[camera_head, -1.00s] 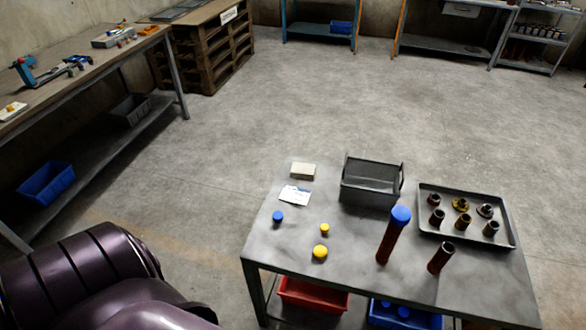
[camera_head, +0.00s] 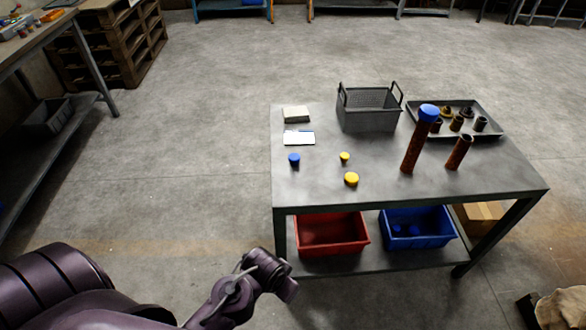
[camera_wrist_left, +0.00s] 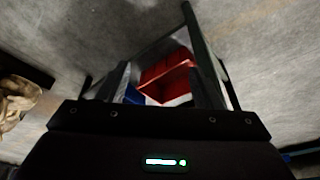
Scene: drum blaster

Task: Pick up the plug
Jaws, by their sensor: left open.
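Several plugs are on the grey table: a blue one (camera_head: 294,159) at left, a small yellow one (camera_head: 345,157) and a larger yellow one (camera_head: 351,179) nearer the front edge. Another blue plug (camera_head: 428,113) caps a tall rusty tube (camera_head: 413,148). My left arm reaches in from the lower left, its end low in front of the table, apart from the plugs. In the left wrist view my left gripper (camera_wrist_left: 157,48) is open and empty, with bins beyond its fingers. No plug is clear there. My right gripper is not in view.
On the table are a wire-sided grey basket (camera_head: 368,121), a tray (camera_head: 490,130) of metal fittings, a short rusty tube (camera_head: 459,152), and a white card (camera_head: 299,138). A red bin (camera_head: 331,234) and blue bin (camera_head: 418,229) sit below.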

